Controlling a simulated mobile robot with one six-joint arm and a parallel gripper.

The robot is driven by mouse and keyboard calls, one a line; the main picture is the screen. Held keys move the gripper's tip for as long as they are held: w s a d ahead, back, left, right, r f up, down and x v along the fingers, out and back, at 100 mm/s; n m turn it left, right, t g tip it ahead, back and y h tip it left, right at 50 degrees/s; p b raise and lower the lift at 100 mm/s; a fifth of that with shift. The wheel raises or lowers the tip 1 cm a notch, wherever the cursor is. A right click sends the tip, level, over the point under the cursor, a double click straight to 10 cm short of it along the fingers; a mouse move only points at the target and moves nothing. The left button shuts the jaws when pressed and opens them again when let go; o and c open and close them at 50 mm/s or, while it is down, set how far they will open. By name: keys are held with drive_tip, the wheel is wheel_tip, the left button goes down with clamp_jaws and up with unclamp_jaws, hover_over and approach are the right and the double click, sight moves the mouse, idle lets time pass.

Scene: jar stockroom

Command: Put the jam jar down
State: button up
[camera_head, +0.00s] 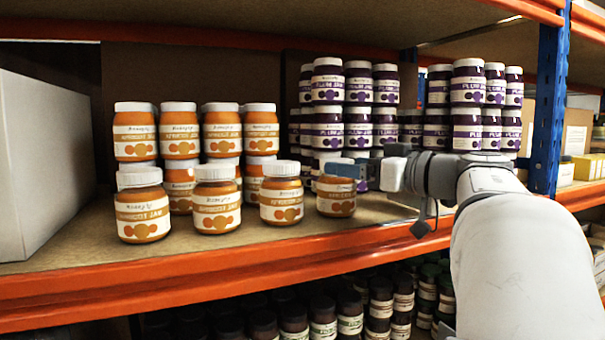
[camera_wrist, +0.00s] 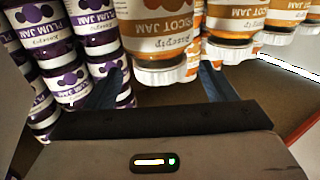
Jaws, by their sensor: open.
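The jam jar (camera_head: 336,203), an orange apricot jar with a white label, stands upright on the shelf (camera_head: 330,234) at the right end of the front apricot row. My gripper (camera_head: 343,171) is at its lid, reaching in from the right, and hides part of the lid. In the wrist view, which is upside down, the jar (camera_wrist: 160,35) is between the two blue fingers of my gripper (camera_wrist: 157,88). The fingers are spread wider than the lid, with gaps visible, so the gripper is open around the jar.
Other apricot jars (camera_head: 215,200) stand left of it, with stacked ones behind. Stacked plum jars (camera_head: 357,90) fill the back right. A white box (camera_head: 45,165) is at far left. The orange shelf edge (camera_head: 230,268) runs in front; a blue post (camera_head: 549,95) is right.

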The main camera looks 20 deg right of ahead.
drive_tip(key=b+v, duration=0.1)
drive_tip(key=v, duration=0.7)
drive_tip(key=shift+s+b, duration=0.2)
drive_tip(key=shift+b, duration=0.15)
drive_tip(key=shift+d, duration=0.15)
